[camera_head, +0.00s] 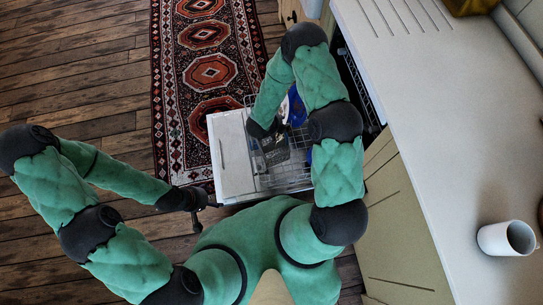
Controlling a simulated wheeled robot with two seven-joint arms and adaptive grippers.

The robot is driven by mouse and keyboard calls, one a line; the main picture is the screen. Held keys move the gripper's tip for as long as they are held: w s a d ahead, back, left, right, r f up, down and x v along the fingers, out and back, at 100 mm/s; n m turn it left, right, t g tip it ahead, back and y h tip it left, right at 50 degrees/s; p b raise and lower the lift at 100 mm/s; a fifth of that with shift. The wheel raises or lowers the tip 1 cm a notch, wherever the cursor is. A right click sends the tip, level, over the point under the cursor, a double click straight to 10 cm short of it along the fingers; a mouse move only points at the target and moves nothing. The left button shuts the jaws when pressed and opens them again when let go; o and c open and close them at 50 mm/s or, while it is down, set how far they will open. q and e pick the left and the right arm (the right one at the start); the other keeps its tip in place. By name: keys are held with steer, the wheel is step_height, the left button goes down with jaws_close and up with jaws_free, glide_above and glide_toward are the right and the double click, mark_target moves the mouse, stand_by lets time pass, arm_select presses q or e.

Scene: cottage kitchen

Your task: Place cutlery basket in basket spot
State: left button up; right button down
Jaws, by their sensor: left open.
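An open dishwasher stands in front of me, its white door (228,160) folded down and its wire rack (290,180) pulled out. My right arm reaches over the rack, and its dark gripper (273,152) points down into it. The fingertips blend with dark shapes there, so I cannot tell whether they are open or hold anything. I cannot make out the cutlery basket clearly; a dark grey form under the right wrist may be the basket or part of the gripper. My left gripper (198,207) is open and empty, low beside the door's near left corner, over the floor.
Blue and white dishes (296,108) stand in the rack, partly hidden by my right arm. A pale counter (430,110) runs along the right, with a white mug (495,239) on it. A patterned red rug (210,72) and free wooden floor lie left.

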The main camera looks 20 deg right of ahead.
steer(key=f, duration=0.2)
steer(key=s+f+m+b, duration=0.1)
steer(key=f, duration=0.1)
steer(key=s+d+f+m+g, duration=0.1)
steer(key=f, duration=0.1)
steer(key=shift+d+f+h, duration=0.1)
steer(key=shift+h, duration=0.3)
steer(key=shift+y, duration=0.4)
steer(key=shift+s+f, duration=0.1)
steer(key=shift+f, duration=0.05)
step_height(320, 180, down, 18)
steer(key=b, duration=0.8)
steer(key=shift+r, duration=0.2)
steer(key=c, duration=1.2)
jaws_free()
steer(key=shift+f, duration=0.1)
